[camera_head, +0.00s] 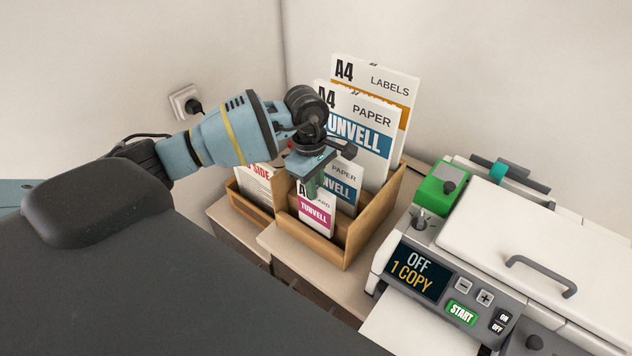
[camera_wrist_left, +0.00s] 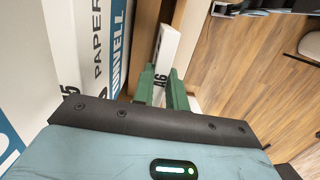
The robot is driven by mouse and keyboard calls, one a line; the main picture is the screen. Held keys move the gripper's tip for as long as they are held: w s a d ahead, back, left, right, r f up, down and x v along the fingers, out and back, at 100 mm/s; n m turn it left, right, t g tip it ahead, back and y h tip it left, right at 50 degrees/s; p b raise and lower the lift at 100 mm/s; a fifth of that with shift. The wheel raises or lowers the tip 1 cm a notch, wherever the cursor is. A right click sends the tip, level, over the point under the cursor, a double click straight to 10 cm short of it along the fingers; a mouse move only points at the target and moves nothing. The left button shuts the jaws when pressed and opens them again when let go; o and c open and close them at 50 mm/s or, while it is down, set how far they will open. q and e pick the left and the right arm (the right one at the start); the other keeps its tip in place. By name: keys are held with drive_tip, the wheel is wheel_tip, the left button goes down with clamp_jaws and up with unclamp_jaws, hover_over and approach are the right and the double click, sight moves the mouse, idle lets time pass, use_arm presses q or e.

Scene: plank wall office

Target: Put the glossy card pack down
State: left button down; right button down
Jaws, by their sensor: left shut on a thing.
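The glossy card pack (camera_head: 317,215) is a small white pack with a pink TUNVELL label, upright at the front of the wooden stepped rack (camera_head: 375,228). My left gripper (camera_head: 312,184) is above it, pointing down, shut on its top edge. In the left wrist view the pack's white top edge, marked A6 (camera_wrist_left: 166,52), lies between the green fingers (camera_wrist_left: 162,88). The pack's lower edge is at the rack's front compartment; I cannot tell whether it touches the floor of it. My right gripper is not in view.
Behind the pack stand a smaller paper pack (camera_head: 346,187), an A4 paper pack (camera_head: 372,120) and an A4 labels pack (camera_head: 400,85). A small wooden tray (camera_head: 248,208) with a white pack is to the left. A copier (camera_head: 540,235) stands to the right.

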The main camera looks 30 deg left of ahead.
use_arm(q)
drive_tip(key=c, duration=1.4)
unclamp_jaws()
wheel_tip(320, 180, up, 13)
drive_tip(key=a, duration=0.1)
drive_tip(key=shift+a, duration=0.15)
